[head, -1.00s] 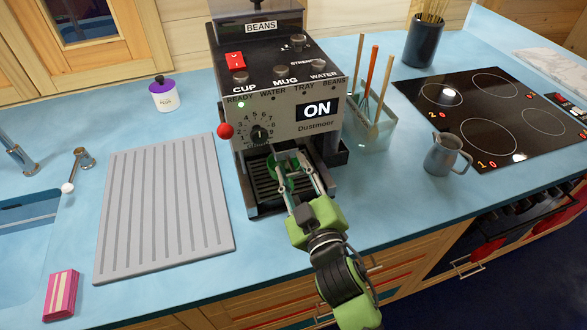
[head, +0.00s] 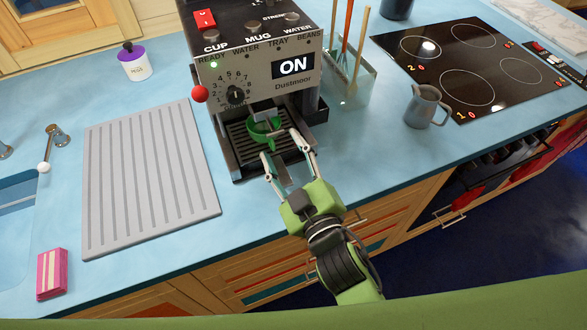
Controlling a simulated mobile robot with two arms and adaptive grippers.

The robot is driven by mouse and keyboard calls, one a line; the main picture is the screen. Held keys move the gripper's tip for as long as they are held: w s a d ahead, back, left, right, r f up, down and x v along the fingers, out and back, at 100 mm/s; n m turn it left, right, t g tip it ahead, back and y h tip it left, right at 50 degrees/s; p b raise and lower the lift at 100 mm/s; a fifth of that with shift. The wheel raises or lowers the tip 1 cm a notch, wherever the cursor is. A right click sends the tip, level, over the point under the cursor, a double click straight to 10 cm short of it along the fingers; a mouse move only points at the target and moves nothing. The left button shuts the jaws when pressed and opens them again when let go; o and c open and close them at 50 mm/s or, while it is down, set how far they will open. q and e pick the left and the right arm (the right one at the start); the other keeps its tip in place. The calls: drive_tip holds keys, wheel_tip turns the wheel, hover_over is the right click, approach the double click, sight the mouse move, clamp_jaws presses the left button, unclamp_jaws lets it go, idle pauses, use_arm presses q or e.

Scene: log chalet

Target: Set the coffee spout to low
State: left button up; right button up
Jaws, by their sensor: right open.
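The coffee machine (head: 262,75) stands on the blue counter with a lit ON display and a numbered dial (head: 236,95). Its green coffee spout (head: 263,128) is below the front panel, under a grey stem, and shows over the slatted drip tray (head: 240,152). The height of its gap above the tray is hard to judge. My right gripper (head: 280,145) is open and empty, reaching in from the front with its fingertips at the near side of the spout. I cannot tell whether a fingertip touches it. My left gripper is not in view.
A red ball-tipped lever (head: 200,94) sticks out at the machine's left. A ribbed grey drainer (head: 150,180) lies left, a utensil holder (head: 350,85) right. A grey jug (head: 425,107) stands by the hob (head: 470,65). The counter right of the machine's front is clear.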

drive_tip(key=v, duration=0.6)
idle(0.6)
